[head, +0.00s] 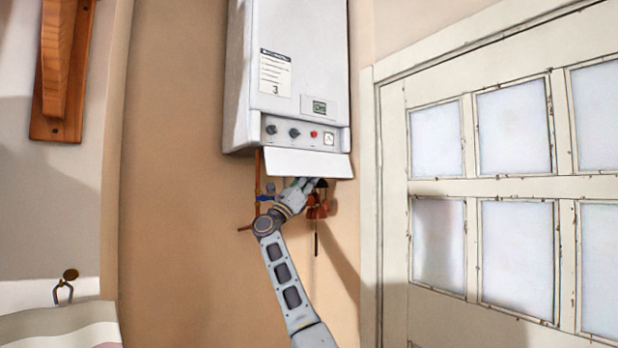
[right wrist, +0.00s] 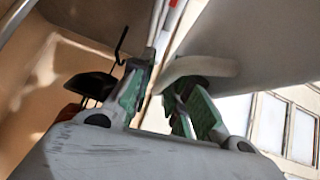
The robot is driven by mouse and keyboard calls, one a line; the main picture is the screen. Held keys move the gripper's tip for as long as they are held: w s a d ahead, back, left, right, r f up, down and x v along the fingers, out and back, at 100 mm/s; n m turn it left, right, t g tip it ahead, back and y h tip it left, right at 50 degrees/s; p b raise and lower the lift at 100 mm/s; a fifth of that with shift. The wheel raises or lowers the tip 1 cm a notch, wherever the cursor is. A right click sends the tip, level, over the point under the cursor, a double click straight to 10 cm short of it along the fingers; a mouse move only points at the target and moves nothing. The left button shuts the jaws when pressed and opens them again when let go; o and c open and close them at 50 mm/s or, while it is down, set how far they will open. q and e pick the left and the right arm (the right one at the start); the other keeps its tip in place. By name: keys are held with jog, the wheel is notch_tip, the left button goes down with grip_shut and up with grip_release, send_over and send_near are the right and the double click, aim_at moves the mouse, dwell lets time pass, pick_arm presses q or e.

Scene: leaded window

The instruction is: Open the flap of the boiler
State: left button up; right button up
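The white boiler (head: 290,60) hangs on the wall in the head view. Its flap (head: 308,163) is tilted down and outward below the control panel, and the knobs above it are exposed. My right gripper (head: 304,184) is just under the flap's lower edge. In the right wrist view its green-padded fingers (right wrist: 160,88) are apart, with nothing clearly held between them. A pale surface that looks like the flap (right wrist: 245,45) fills the upper right there. A curved pale piece lies by the right finger; I cannot tell whether they touch. My left gripper is not in view.
The control panel (head: 300,133) has dark knobs, a red button and a gauge. Pipes and a blue valve (head: 268,190) are left of my gripper, with reddish-brown fittings (head: 317,208) to its right. A paned white door or window (head: 490,190) stands at right.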

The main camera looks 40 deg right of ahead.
jog(key=shift+c, duration=0.4)
grip_shut()
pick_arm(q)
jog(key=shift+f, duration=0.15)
pick_arm(e)
jog(key=shift+f+n+t, duration=0.1)
jog(key=shift+n+t, duration=0.3)
jog(key=shift+t, duration=0.1)
